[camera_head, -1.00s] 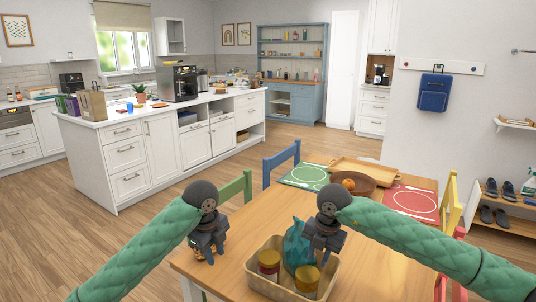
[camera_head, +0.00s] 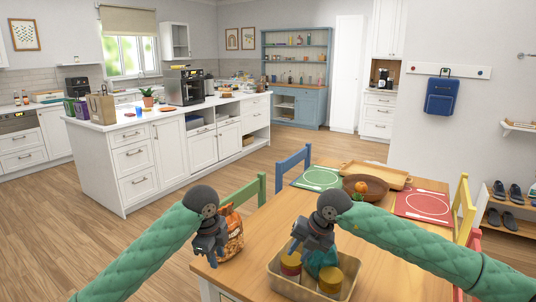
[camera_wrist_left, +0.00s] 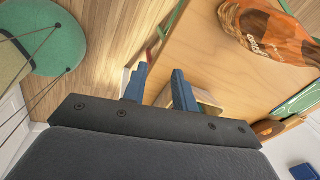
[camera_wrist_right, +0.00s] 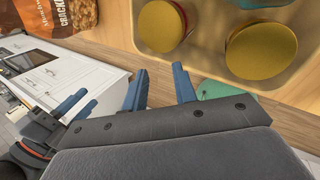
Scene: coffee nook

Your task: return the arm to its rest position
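My left gripper (camera_head: 208,252) hangs over the near left corner of the table, beside an orange cracker bag (camera_head: 232,236). Its blue fingers (camera_wrist_left: 158,84) stand apart with nothing between them. My right gripper (camera_head: 298,247) is above the left part of a tan tray (camera_head: 279,284). Its fingers (camera_wrist_right: 160,88) are also apart and empty. In the tray are two yellow-lidded jars (camera_head: 290,260) (camera_head: 331,276) and a teal bag (camera_head: 320,260), partly hidden by my right gripper.
The wooden table (camera_head: 375,235) also holds a brown bowl (camera_head: 378,188) with an orange fruit, a green placemat (camera_head: 318,178), a red placemat (camera_head: 424,205) and a wooden tray (camera_head: 385,178). Blue, green and yellow chairs surround it. Open floor lies to the left.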

